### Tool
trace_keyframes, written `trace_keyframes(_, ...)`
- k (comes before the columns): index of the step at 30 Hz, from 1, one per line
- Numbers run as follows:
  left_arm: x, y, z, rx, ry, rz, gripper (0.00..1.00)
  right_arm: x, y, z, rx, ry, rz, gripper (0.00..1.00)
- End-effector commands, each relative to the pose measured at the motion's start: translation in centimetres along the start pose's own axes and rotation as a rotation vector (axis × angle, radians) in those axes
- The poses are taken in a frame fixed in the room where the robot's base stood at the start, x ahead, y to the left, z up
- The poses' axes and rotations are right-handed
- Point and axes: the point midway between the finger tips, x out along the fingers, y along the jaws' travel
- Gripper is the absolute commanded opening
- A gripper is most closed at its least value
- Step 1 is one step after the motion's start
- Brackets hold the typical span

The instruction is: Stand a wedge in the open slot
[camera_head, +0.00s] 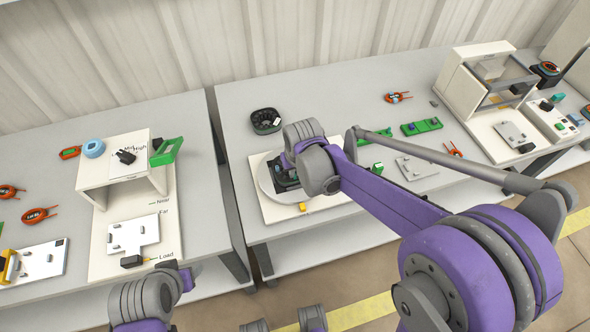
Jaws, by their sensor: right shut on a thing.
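A dark fixture (283,186) on the plate is partly covered by the gripper. The open slot cannot be made out.
A black round tray (266,121) stands behind the board. A white machine (466,85) stands at far right. The left table holds a white stand (96,197). A gap separates the tables.

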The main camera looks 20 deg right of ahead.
Motion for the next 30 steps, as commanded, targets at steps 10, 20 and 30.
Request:
trace_keyframes(10, 0.39, 0.00, 0.25, 0.000, -0.001, 0.000, 0.55, 0.56, 0.00, 0.16, 0.000, 0.000, 0.000, 0.00)
trace_keyframes(20, 0.57, 0.00, 0.37, 0.000, -0.002, 0.000, 0.55, 0.83, -0.01, 0.23, 0.000, 0.000, 0.000, 0.00)
trace_keyframes(30, 0.56, 0.00, 0.37, 0.000, -0.002, 0.000, 0.55, 0.81, -0.01, 0.22, 0.000, 0.000, 0.000, 0.42)
